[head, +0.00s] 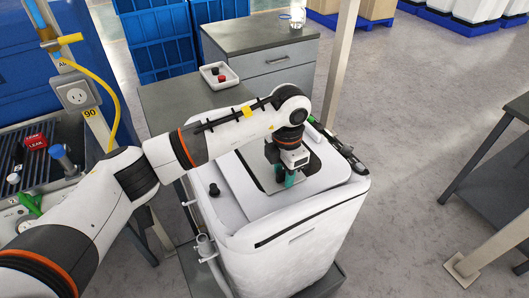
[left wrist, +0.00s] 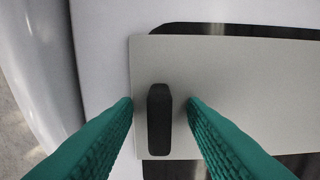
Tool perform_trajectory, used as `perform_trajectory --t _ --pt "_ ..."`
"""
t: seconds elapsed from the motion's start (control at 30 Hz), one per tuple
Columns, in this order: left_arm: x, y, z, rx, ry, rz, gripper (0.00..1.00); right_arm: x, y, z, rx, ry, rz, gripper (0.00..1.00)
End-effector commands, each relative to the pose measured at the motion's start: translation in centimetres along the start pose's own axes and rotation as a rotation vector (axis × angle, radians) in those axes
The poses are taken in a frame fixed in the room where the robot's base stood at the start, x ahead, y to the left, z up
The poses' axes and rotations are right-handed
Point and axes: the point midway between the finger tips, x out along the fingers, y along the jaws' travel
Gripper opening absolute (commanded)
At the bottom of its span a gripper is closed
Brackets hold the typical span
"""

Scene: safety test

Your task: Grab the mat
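A flat light-grey sheet (left wrist: 240,90), which I take to be the mat, lies on top of the white container. A black upright handle-like block (left wrist: 159,120) stands near its left edge in the left wrist view. The sheet also shows in the head view (head: 318,181), partly hidden by my arm. My left gripper (left wrist: 160,103) has green fingers, one on each side of the block, with a visible gap on both sides. It is open and points down; in the head view it is over the container top (head: 289,180). My right gripper is not in view.
The white container (head: 300,245) has a black knob (head: 214,190) at its left and dark items along its right edge. A small tray (head: 219,76) sits on a grey cabinet behind. A post (head: 340,60) stands behind right. A dark table (head: 500,150) is at far right; floor between is clear.

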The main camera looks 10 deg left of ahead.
Motion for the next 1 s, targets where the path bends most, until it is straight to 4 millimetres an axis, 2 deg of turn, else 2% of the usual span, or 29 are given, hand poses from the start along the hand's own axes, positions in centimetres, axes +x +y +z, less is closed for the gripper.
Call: perform_trajectory --t 0.07,0.2,0.3,0.57,0.67,0.77,1.0 --pt "0.0 0.0 0.0 0.0 0.0 0.0 0.35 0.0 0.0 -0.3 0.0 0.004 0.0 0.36" --pt "0.0 0.0 0.0 0.0 0.0 0.0 0.12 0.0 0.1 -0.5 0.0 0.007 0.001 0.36" --pt "-0.1 0.0 0.0 0.0 0.0 0.0 0.0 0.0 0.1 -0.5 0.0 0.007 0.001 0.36" --pt "-0.1 0.0 0.0 0.0 0.001 -0.001 0.0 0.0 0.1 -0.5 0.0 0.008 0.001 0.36" --pt "-0.8 -0.1 -0.1 0.001 0.003 -0.002 0.0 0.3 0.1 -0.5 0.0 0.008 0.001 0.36" --pt "-2.2 -0.1 -0.1 0.001 0.004 -0.004 0.0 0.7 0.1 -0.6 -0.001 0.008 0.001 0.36" --pt "-7.1 -0.1 -0.1 0.0 0.004 -0.003 0.0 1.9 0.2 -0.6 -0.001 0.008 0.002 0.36"
